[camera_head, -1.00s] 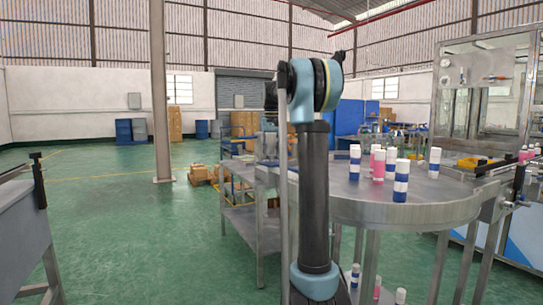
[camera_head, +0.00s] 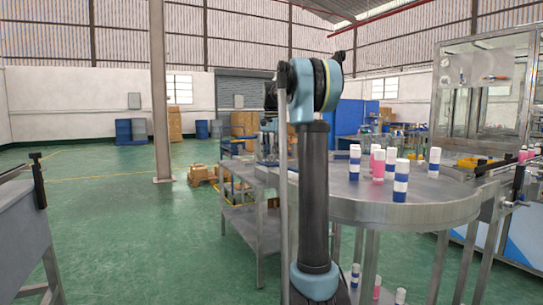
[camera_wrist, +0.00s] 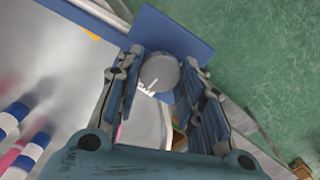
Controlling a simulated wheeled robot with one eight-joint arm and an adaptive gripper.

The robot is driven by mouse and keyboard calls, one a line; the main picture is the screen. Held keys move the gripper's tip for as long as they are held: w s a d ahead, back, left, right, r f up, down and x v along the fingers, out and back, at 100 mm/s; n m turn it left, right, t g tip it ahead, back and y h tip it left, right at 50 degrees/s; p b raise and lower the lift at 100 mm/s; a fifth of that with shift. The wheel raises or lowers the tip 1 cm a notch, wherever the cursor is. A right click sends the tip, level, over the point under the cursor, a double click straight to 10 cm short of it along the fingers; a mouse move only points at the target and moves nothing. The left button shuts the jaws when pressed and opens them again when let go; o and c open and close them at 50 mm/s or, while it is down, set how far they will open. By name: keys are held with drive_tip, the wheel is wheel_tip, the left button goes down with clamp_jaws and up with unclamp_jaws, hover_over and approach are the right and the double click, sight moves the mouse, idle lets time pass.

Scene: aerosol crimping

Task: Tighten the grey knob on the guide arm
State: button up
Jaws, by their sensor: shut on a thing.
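The grey knob (camera_wrist: 158,72) shows in the wrist view as a round, light grey cap with white marks on its face. My gripper (camera_wrist: 162,78) has one finger on each side of it and is shut on it. A blue plate (camera_wrist: 172,32) lies behind the knob and extends past it at the upper right. In the head view my own arm stands in front of the gripper, so the knob and fingertips are hidden there. How the knob joins the guide arm cannot be made out.
A round steel table (camera_head: 400,212) stands right of my arm, with several white-capped bottles (camera_head: 401,180) on it. Bottles also show at the lower left of the wrist view (camera_wrist: 38,145). A metal bench edge (camera_head: 25,215) is at left. Green floor (camera_head: 130,220) between is clear.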

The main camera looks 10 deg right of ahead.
drive_tip(key=shift+w+a, duration=0.1)
idle(0.4)
drive_tip(key=o, duration=1.1)
drive_tip(key=shift+c, duration=0.2)
wheel_tip(320, 180, up, 12)
